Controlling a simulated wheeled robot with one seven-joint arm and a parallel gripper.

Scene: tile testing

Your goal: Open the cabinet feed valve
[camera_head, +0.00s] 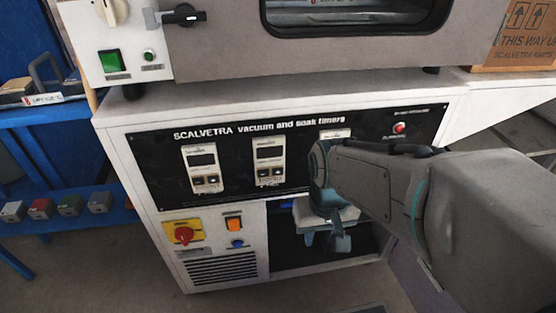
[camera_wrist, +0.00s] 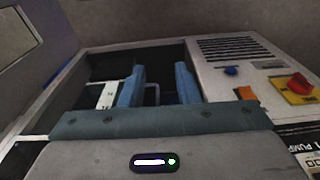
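My gripper (camera_head: 325,236) is in front of the open dark bay (camera_head: 284,254) at the lower right of the white cabinet (camera_head: 146,174). In the wrist view the two blue fingers of my gripper (camera_wrist: 160,86) are apart. A thin grey bar or handle (camera_wrist: 154,92) shows between them; I cannot tell whether it is touched. No part is readable as the feed valve. A small blue part (camera_head: 285,205) shows at the bay's top edge. A blue knob (camera_head: 237,244) sits left of the bay, also in the wrist view (camera_wrist: 231,71). My arm hides the bay's right part.
A red-and-yellow rotary switch (camera_head: 183,233) and an orange switch (camera_head: 233,223) are left of the bay. The black timer panel (camera_head: 229,169) is above it. An oven (camera_head: 240,45) stands on top. A blue rack (camera_head: 40,118) is at the left.

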